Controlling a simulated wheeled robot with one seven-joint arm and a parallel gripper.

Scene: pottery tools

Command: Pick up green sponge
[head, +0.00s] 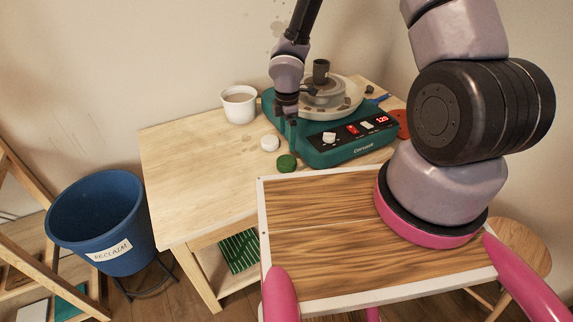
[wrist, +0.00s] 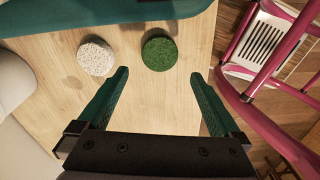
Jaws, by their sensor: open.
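The green sponge (head: 286,163) is a small round disc lying on the light wooden table, close to its edge and just in front of the teal pottery wheel. In the wrist view the green sponge (wrist: 159,53) shows beyond the fingertips, roughly centred between them. My gripper (wrist: 160,77) is open and empty, its two teal fingers spread wide on either side and apart from the sponge. In the head view my gripper is hard to make out against the wheel.
A speckled white round disc (head: 269,143) lies left of the sponge. The teal wheel (head: 340,145) stands behind it. A white mug (head: 239,104) stands at the back, and a blue bucket (head: 103,222) is left of the table (head: 185,180). The table's left part is clear.

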